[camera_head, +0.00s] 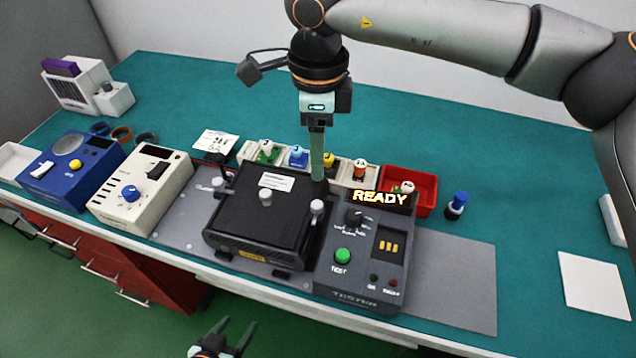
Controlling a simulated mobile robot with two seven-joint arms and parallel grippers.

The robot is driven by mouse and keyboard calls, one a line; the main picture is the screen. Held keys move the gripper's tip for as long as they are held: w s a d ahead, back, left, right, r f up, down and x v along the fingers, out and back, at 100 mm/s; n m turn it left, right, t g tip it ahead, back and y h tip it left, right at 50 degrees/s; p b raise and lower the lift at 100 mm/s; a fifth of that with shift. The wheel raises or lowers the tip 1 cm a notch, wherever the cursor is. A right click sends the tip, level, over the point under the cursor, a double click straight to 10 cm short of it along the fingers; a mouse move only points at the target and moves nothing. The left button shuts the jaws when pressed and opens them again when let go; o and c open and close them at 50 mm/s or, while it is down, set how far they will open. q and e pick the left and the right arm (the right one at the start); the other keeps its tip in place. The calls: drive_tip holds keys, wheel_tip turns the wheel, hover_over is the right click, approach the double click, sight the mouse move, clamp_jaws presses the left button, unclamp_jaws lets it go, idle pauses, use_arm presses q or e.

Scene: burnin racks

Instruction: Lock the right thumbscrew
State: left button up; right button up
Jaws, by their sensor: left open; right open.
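The right thumbscrew (317,207) is a pale round knob at the right edge of a black fixture (240,225). A similar left thumbscrew (218,183) is at its left edge, and a pale knob (265,196) sits on its lid. My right gripper (317,176) hangs from above, pointing down, with its fingers just above or behind the right thumbscrew. The fingers overlap edge-on, so the gap between them and any contact are hidden. My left gripper (236,332) is open and empty in front of the bench, low in the view.
A tester (362,250) reading READY stands right of the fixture. Behind are a tray of small coloured-top parts (283,158), a red bin (424,200) and a blue-topped part (457,202). White (140,190) and blue (70,170) instruments stand left. The right bench is mostly clear.

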sight(318, 204)
wheel_tip(318, 204, down, 12)
drive_tip(key=shift+s+r+p, duration=0.15)
drive_tip(key=shift+p, duration=0.85)
clamp_jaws()
